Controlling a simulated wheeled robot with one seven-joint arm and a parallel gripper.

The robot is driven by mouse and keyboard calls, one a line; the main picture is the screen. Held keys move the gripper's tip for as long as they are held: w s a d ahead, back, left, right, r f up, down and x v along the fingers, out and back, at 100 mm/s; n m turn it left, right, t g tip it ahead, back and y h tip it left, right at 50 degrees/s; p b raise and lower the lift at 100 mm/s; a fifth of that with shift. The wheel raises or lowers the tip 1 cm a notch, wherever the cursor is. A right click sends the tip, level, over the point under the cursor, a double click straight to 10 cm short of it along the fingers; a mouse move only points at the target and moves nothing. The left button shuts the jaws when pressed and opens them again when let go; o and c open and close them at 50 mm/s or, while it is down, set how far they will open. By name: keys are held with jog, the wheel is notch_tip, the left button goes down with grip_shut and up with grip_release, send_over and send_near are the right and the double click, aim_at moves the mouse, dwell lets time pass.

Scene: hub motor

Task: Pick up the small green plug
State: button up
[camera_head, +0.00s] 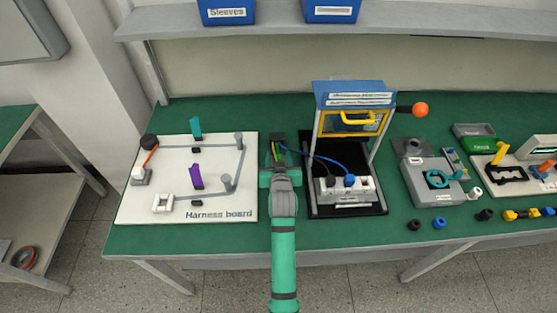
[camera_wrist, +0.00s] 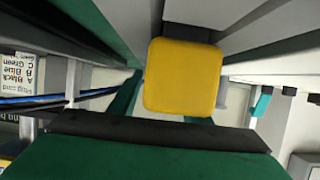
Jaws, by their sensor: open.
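My gripper (camera_head: 278,152) is open over the green table, between the harness board and the black-based fixture. A small green and yellow patch (camera_head: 280,150) shows at its jaws in the head view; I cannot tell whether this is the green plug. In the wrist view, a yellow square block (camera_wrist: 181,77) fills the middle, with dark green parts at its sides. I cannot tell what the block belongs to. The green plug is not clearly visible in either view.
The harness board (camera_head: 130,211) lies left. The fixture (camera_head: 377,207) stands right, with a black plug (camera_head: 331,180) and blue plug (camera_head: 350,180) at its grey block. A blue cable (camera_head: 318,157) runs toward my gripper. A plug card (camera_wrist: 20,75) shows in the wrist view.

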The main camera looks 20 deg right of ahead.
grip_shut()
jog(key=shift+r, duration=0.1)
